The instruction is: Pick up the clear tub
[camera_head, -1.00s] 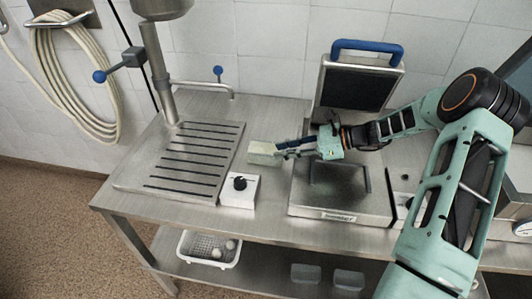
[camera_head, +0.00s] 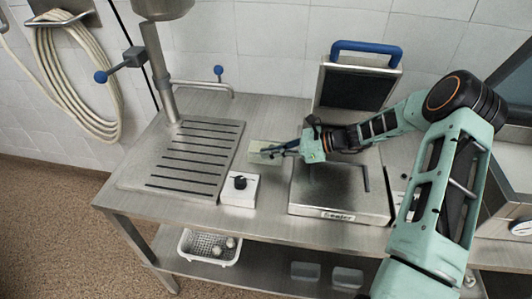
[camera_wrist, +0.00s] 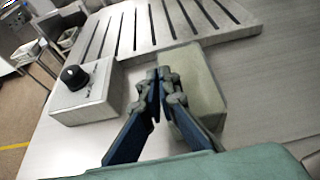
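The clear tub (camera_head: 263,147) is a small pale, greenish box on the steel counter, between the slotted drainboard and the scale. In the wrist view the tub (camera_wrist: 203,72) lies just beyond and to the right of my fingertips. My gripper (camera_head: 277,152) reaches it from the right in the head view. In the wrist view my gripper's fingertips (camera_wrist: 160,88) are nearly together at the tub's left edge, one on each side of that edge. They look shut on its wall, and they hide part of it. No clear gap shows under the tub.
A white box with a black knob (camera_head: 239,189) stands close in front of the tub. The slotted drainboard (camera_head: 195,160) is to its left. A white perforated basket (camera_head: 208,246) and two clear tubs (camera_head: 305,271) are on the lower shelf.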

